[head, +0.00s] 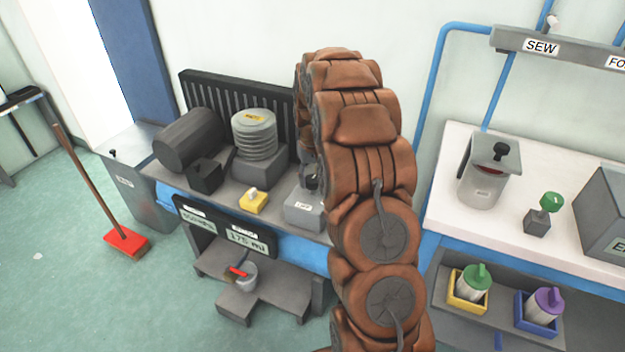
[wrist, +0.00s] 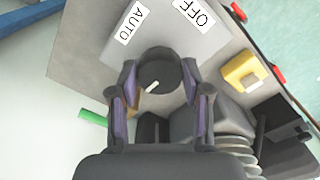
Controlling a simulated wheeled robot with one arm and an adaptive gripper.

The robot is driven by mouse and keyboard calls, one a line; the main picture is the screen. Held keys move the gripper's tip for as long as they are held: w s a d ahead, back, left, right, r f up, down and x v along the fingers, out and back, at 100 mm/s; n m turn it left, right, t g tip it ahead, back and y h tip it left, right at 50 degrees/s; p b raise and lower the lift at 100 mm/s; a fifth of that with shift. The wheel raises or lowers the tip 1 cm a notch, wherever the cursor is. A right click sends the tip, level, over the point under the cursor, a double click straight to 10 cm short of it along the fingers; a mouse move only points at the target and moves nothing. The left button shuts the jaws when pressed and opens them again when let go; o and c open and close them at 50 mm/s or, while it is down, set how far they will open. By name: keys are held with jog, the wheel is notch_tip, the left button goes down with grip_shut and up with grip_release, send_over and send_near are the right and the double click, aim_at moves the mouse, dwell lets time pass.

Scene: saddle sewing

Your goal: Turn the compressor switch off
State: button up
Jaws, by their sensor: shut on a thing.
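The compressor switch is a round black knob (wrist: 160,68) with a short white mark, on a grey box (wrist: 90,65) in the wrist view. Labels reading AUTO (wrist: 129,23) and OFF (wrist: 194,13) lie beyond the knob. The white mark sits on the knob's near, lower-left part; I cannot tell which label it is set to. My gripper (wrist: 162,80) has its two fingers on either side of the knob, shut on it. In the head view the grey box (head: 304,212) shows beside my brown padded arm, which hides most of the knob and gripper.
The compressor bench holds a dark cylinder (head: 188,140), a ribbed grey stack (head: 254,136) and a yellow block (head: 254,202), close to the switch box. A white table (head: 565,240) stands right. A broom (head: 125,241) and a grey bin (head: 140,185) are left.

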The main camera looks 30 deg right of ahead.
aim_at(312, 178)
jog(key=shift+w+r+n, duration=0.15)
jog(key=shift+n, duration=0.25)
jog(key=o, duration=1.2)
jog(key=shift+c, duration=0.2)
notch_tip(312, 178, up, 12)
dwell(0.6)
